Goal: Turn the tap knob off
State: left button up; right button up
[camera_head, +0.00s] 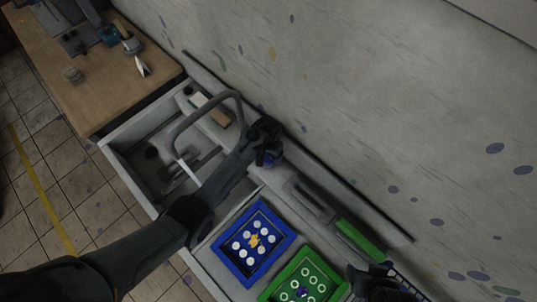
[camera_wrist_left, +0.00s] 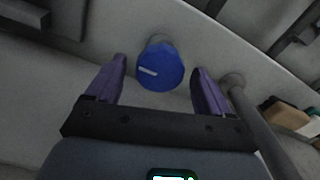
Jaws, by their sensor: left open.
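The blue tap knob (camera_wrist_left: 160,66) has a white mark on its face and sits on the sink's rear ledge. In the left wrist view it lies between the purple fingers of my open left gripper (camera_wrist_left: 159,65), with gaps on both sides. In the head view my left gripper (camera_head: 267,151) mostly hides the knob. The grey arched tap (camera_head: 207,103) stands to its left, its spout over the sink basin (camera_head: 148,172). A pale streak under the spout looks like running water. My right gripper (camera_head: 373,284) seems to show as a dark shape at the lower right; its fingers are unclear.
A blue frame (camera_head: 234,270) and a green frame (camera_head: 323,270) lie on the counter right of the sink. A wooden bench (camera_head: 105,95) with tools stands at the upper left. The wall (camera_head: 350,120) rises close behind the knob. A brown-and-white block (camera_head: 211,110) lies behind the tap.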

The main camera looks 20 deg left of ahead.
pick_arm(q)
jog(key=c, duration=1)
jog(key=shift+c, duration=0.2)
